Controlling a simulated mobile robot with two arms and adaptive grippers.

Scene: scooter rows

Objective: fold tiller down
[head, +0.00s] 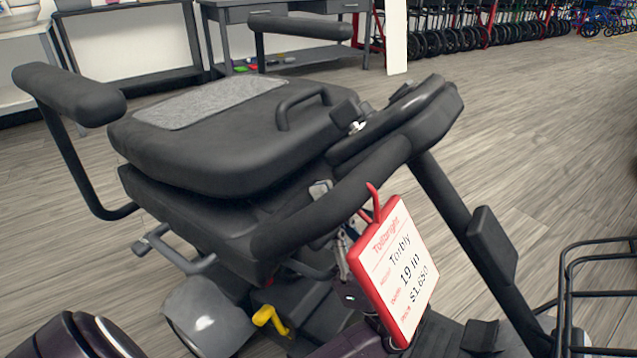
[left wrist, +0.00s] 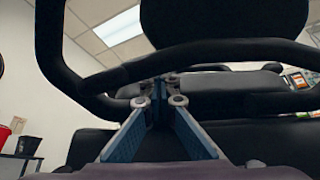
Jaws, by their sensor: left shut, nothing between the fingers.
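A black mobility scooter fills the middle of the head view. Its tiller stem (head: 455,215) rises tilted from the floor deck at lower right. The tiller's handlebar loop (head: 365,185) sits at the top, close to the seat (head: 225,140). My left gripper (head: 345,250) is just below the handlebar, partly hidden by a price tag (head: 400,265). In the left wrist view its fingers (left wrist: 160,90) are shut and empty. The black bar of the handlebar (left wrist: 205,55) curves above and beyond the fingertips; I cannot tell whether they touch. My right gripper is not in view.
A yellow lever (head: 270,320) is low on the scooter. Armrests (head: 70,92) flank the seat. A black wire basket (head: 600,290) stands at the right edge. Grey desks (head: 290,8) and a row of wheeled chairs are behind. Open wood floor lies to the right.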

